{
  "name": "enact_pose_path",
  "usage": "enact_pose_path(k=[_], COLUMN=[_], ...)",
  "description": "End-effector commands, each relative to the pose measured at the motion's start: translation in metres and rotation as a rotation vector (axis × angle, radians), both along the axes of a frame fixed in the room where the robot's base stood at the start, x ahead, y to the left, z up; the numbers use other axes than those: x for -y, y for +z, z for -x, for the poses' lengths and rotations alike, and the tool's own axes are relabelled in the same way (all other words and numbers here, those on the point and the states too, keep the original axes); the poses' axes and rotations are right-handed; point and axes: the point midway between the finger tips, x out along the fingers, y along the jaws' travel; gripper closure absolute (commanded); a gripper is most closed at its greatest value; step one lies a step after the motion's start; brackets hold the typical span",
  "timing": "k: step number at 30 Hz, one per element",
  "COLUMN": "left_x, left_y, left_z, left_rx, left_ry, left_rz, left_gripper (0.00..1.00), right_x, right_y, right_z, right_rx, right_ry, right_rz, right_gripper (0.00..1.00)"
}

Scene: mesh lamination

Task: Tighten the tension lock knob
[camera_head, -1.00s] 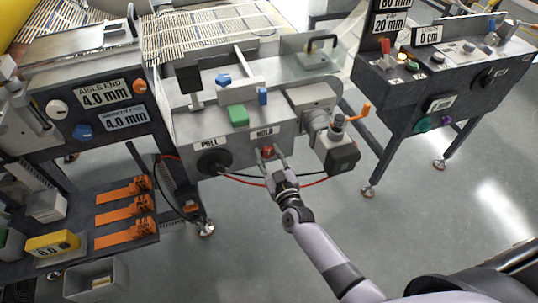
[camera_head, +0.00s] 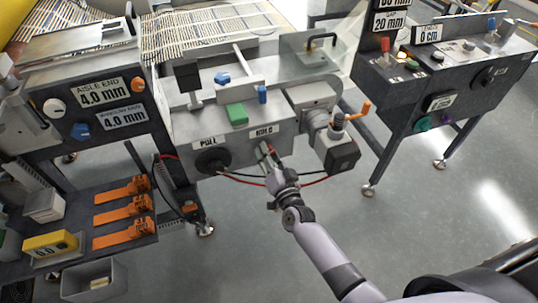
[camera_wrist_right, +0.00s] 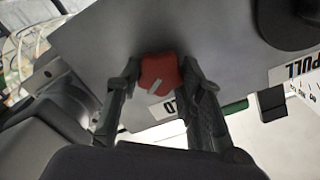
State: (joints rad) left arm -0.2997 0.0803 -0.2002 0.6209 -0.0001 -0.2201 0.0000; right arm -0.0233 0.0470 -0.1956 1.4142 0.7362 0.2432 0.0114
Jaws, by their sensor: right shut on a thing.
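The red lobed knob (camera_wrist_right: 160,73) sits on the grey machine's front face, beside the HOLD label (camera_head: 265,131). It has a pale pointer mark. I take it to be the tension lock knob. My right gripper (camera_head: 267,152) reaches up to it from below in the head view, where its fingers cover most of the knob. In the right wrist view the fingers of my right gripper (camera_wrist_right: 160,88) stand on either side of the knob, shut on it. The HOLD label is partly hidden there. My left gripper is not in view.
A black round knob (camera_head: 213,161) under the PULL label is left of the gripper. Red and black cables (camera_head: 240,179) hang below. A motor block with an orange handle (camera_head: 365,107) stands to the right. Orange clamps (camera_head: 124,210) lie on the lower left shelf. The floor in front is clear.

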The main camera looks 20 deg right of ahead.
Motion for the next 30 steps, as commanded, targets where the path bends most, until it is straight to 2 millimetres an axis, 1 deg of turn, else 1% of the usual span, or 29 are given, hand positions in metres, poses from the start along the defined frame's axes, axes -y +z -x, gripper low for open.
enact_pose_path(k=[6,15,21,30], left_x=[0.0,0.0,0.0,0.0], left_y=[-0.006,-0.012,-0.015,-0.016], left_z=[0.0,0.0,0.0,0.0], left_rx=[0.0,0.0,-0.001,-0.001], left_ry=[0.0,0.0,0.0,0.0], left_rz=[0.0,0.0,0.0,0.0], left_gripper=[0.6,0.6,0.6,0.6], right_x=[0.001,0.001,0.001,0.001], right_y=[-0.002,-0.002,-0.002,-0.002], right_z=[0.0,0.0,0.0,0.0], right_rx=[-0.006,-0.016,-0.019,-0.02], right_ry=[-0.001,0.0,-0.001,-0.001], right_rz=[-0.203,-0.427,-0.522,-0.58], right_gripper=[0.93,0.93,0.93,0.93])
